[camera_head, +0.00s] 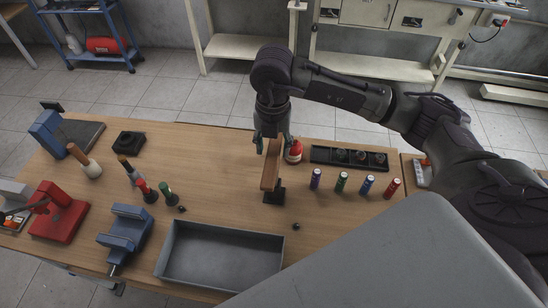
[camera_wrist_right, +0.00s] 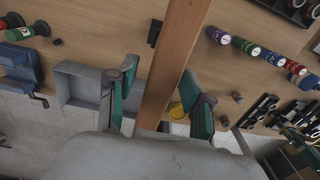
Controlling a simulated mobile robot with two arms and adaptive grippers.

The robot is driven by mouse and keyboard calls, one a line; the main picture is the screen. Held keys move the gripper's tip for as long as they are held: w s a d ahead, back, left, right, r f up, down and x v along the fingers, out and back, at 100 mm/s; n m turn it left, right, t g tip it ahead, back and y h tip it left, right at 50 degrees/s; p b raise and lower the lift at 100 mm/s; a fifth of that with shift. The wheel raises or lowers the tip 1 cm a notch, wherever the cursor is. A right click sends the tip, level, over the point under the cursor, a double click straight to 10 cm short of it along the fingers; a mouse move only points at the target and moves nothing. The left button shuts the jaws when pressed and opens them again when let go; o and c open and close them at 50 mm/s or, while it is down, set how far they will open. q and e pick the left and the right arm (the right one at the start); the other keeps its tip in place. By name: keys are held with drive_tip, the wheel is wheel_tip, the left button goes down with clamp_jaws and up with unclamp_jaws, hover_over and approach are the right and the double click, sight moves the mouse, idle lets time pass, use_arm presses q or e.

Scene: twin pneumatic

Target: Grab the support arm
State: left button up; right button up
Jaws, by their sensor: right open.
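The support arm (camera_head: 270,170) appears to be the brown wooden bar on a small dark base near the middle of the table. My right gripper (camera_head: 272,138) points down over its far end. In the right wrist view, the bar (camera_wrist_right: 178,55) runs between the two teal-padded fingers of my right gripper (camera_wrist_right: 160,88). The fingers are apart, with a visible gap on each side of the bar. My left gripper is in neither view.
A grey tray (camera_head: 218,226) lies at the table's front. Several colored cylinders (camera_head: 341,182) stand right of the bar.

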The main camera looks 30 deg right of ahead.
drive_tip(key=shift+s+d+f+p, duration=0.1)
drive_tip(key=shift+f+p, duration=0.35)
drive_tip(key=shift+f, duration=1.25)
clamp_jaws()
